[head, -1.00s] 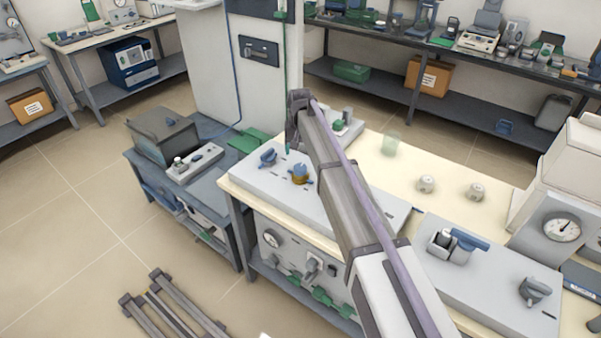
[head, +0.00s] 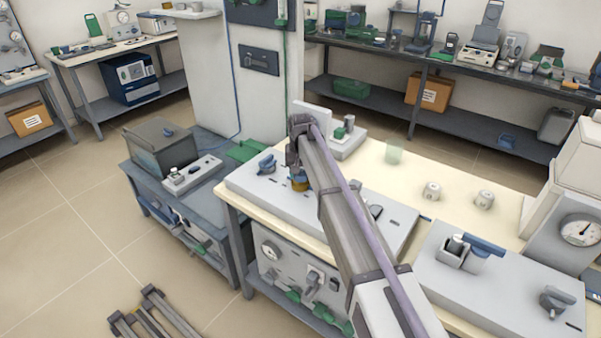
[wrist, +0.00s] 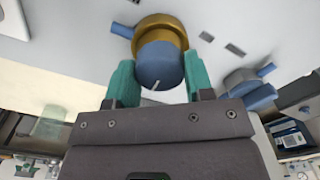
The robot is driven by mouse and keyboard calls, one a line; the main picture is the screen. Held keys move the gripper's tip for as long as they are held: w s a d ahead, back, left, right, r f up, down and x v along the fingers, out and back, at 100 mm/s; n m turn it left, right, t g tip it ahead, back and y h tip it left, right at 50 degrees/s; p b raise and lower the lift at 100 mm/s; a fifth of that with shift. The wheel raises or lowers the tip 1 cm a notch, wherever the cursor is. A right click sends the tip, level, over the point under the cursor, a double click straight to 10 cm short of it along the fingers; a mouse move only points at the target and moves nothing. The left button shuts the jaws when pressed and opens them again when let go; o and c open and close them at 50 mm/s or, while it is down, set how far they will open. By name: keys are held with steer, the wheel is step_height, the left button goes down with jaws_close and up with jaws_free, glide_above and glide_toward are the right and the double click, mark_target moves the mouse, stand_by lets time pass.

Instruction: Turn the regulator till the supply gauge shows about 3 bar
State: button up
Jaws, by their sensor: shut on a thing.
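The regulator has a blue round knob with a white mark (wrist: 160,66) on a brass body (wrist: 158,30). In the wrist view my gripper (wrist: 160,77) has its two teal fingertips on either side of the blue knob, shut on it. In the head view the brass part of the regulator (head: 299,184) shows on the grey panel, with the knob hidden behind my gripper. A round white gauge (head: 582,230) stands at the right edge, and a smaller gauge (head: 270,250) is on the bench's front panel. I cannot tell which is the supply gauge; neither scale is readable.
A blue-handled valve (head: 265,164) sits just left of the regulator on the panel. A box with a blue lever (head: 462,250) and a grey knob (head: 556,302) are on the right panel.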

mark_target(301, 172)
steer(key=shift+c, duration=1.2)
steer(key=o, duration=0.9)
steer(key=shift+o, duration=0.2)
steer(key=shift+r, duration=0.1)
step_height(301, 172, up, 11)
steer(key=p, duration=1.1)
steer(key=shift+f, duration=0.2)
